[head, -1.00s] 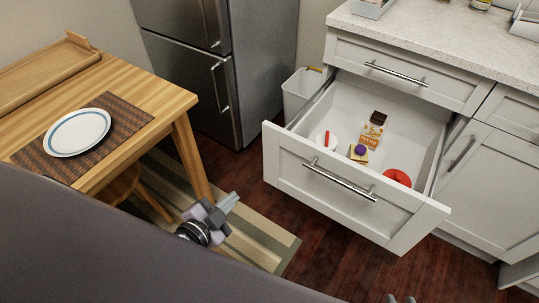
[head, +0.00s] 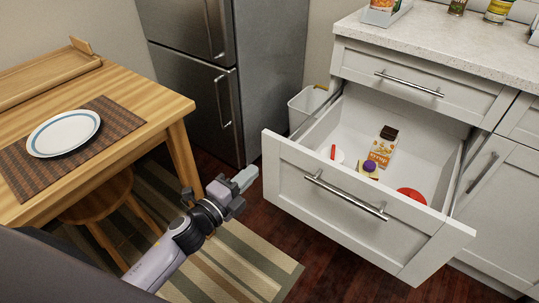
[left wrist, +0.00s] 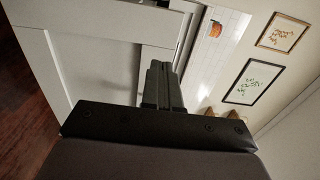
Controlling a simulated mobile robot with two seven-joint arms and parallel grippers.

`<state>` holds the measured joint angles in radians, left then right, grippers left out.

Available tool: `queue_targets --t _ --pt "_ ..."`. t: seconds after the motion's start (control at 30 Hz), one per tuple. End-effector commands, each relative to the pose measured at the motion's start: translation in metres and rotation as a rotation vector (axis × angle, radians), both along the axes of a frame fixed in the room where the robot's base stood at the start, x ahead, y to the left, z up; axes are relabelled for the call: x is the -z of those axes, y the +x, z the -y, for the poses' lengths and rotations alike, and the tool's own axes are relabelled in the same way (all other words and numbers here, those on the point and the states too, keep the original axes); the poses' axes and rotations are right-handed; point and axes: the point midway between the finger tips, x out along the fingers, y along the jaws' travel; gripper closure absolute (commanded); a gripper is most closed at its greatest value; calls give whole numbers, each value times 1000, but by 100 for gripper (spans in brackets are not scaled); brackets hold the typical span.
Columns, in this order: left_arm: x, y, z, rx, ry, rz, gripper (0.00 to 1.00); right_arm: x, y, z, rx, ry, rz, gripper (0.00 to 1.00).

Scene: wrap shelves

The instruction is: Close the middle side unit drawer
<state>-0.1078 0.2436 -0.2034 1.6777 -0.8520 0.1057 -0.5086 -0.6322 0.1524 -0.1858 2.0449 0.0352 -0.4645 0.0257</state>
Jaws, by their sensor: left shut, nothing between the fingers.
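The middle side unit drawer (head: 350,207) is pulled far out of the white cabinet, with a long metal bar handle (head: 345,195) on its front. Inside lie an orange and white box (head: 381,148), a red round thing (head: 411,195), a purple-topped item (head: 370,167) and a white cup-like thing (head: 337,155). My left gripper (head: 243,179) is shut and empty, just left of the drawer front and apart from it. In the left wrist view the shut fingers (left wrist: 161,85) show before a white panelled front (left wrist: 85,60). My right gripper is not in view.
A closed drawer (head: 400,78) sits above, under a pale countertop (head: 430,48). A wooden table (head: 150,98) with a plate (head: 63,132) and a stool (head: 95,200) stand left. A grey fridge (head: 245,70) and white bin (head: 305,105) are behind.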

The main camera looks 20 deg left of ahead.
Motion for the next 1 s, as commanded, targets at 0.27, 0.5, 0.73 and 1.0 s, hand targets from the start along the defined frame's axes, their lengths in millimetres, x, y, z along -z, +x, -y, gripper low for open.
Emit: queue_targets --t 0.27,0.5,0.73,1.0 --pt "0 43 14 -1 -2 0 100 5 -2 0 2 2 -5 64" --pt "1 70 23 -1 -2 -1 100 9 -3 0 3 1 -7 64" --pt "1 81 26 -1 -3 -2 100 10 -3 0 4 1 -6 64" --pt "1 81 27 -1 -3 -2 100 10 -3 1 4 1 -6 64"
